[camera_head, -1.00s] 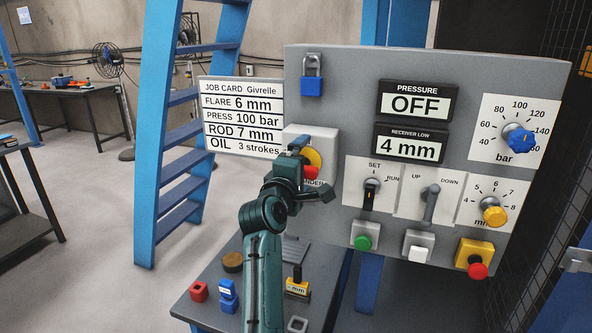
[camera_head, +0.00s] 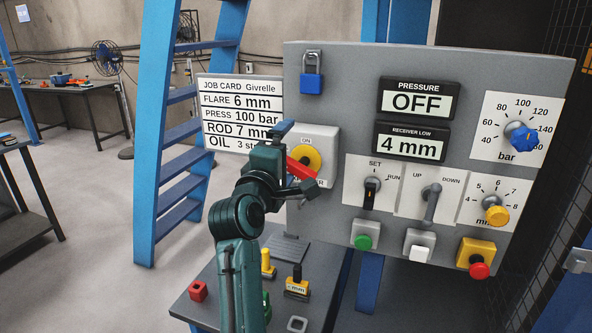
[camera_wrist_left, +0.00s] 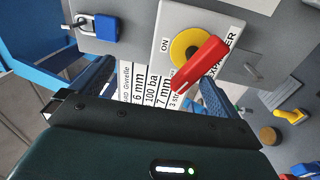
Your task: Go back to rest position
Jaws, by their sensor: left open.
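My left gripper (camera_wrist_left: 158,95) is open, its two blue fingers apart with nothing between them that I can see held. In the head view the left gripper (camera_head: 296,160) is in front of the rotary switch on the grey panel (camera_head: 340,130). The switch has a red handle (camera_head: 301,169) on a yellow disc (camera_head: 314,157), with the word ON above. In the wrist view the red handle (camera_wrist_left: 201,66) lies slantwise across the yellow disc (camera_wrist_left: 187,45), ahead of the fingers; contact is hard to judge. My right gripper is not in view.
The job card (camera_head: 240,88) is left of the switch, partly hidden by my arm. A blue padlock (camera_head: 312,80) hangs on the panel. Below are a green button (camera_head: 364,241) and a bench with small coloured pieces, including a red block (camera_head: 198,291). A blue ladder (camera_head: 160,150) stands left.

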